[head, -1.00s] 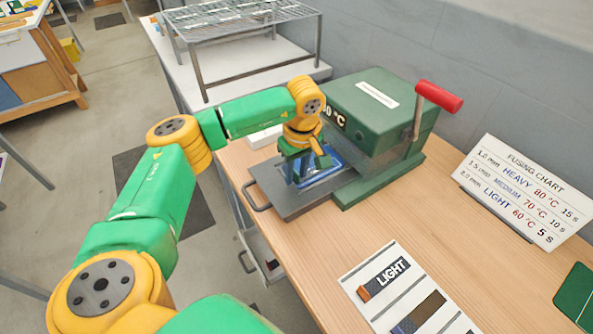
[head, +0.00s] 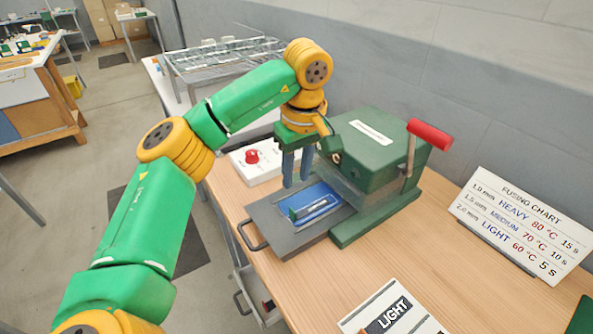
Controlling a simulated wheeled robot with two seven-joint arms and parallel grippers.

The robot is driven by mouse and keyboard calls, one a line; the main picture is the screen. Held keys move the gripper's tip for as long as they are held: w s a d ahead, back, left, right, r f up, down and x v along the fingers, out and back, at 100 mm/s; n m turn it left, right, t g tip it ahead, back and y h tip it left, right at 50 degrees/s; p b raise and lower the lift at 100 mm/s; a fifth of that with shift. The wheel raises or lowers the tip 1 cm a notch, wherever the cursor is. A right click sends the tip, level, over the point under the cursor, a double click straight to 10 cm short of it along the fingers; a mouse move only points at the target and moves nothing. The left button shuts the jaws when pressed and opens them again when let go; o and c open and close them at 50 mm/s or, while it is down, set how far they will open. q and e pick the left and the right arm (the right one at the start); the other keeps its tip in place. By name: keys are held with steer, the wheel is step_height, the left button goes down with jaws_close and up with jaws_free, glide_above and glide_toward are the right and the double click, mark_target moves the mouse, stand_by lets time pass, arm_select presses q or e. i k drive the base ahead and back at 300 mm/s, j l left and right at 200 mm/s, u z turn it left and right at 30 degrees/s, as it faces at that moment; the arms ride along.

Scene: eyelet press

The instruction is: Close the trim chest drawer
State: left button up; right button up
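The trim chest drawer (head: 250,292) appears to be the pale box with a dark handle below the table's left edge. It sticks out past the edge, so it looks open, and the table hides the rest of it. My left gripper (head: 297,182) points down above the blue bed of the press, with its two blue-grey fingers apart and nothing between them. It is well above and to the right of the drawer. My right gripper is not in view.
The green press (head: 375,150) with a red-handled lever stands on the wooden table. Its grey tray (head: 278,224) is out, carrying a small piece on blue. A white box with a red knob (head: 252,157) stands behind. The fusing chart (head: 520,222) is at right.

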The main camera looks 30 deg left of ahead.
mark_target(257, 292)
steer(key=k, duration=1.5)
